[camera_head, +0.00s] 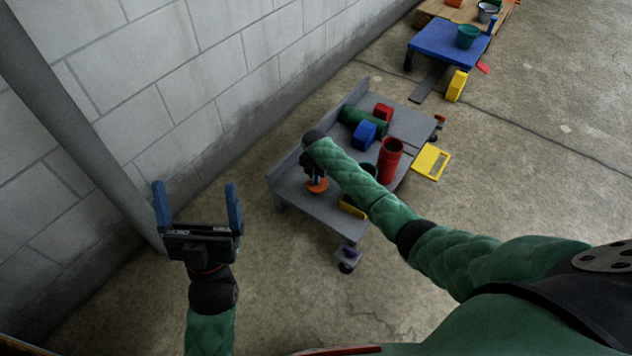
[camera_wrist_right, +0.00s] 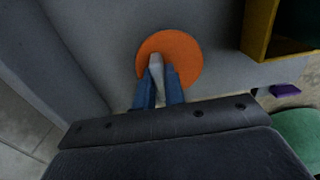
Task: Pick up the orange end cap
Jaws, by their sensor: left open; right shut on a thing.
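The orange end cap (camera_head: 318,186) is a round disc over the left part of the grey cart (camera_head: 313,203). In the right wrist view the end cap (camera_wrist_right: 186,58) is a flat orange disc with a pale grey stem (camera_wrist_right: 156,66). My right gripper (camera_head: 315,176) points down at it, and its blue fingers (camera_wrist_right: 158,88) are shut on the stem. I cannot tell whether the cap touches the cart. My left gripper (camera_head: 197,195) is open and empty, left of the cart, with its blue fingers upright.
The cart also holds a red cylinder (camera_head: 389,160), a blue block (camera_head: 364,134), a green cylinder (camera_head: 357,118), a red block (camera_head: 383,112) and a yellow piece (camera_head: 352,208). A block wall (camera_head: 190,75) runs behind. A blue platform (camera_head: 446,40) stands farther off.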

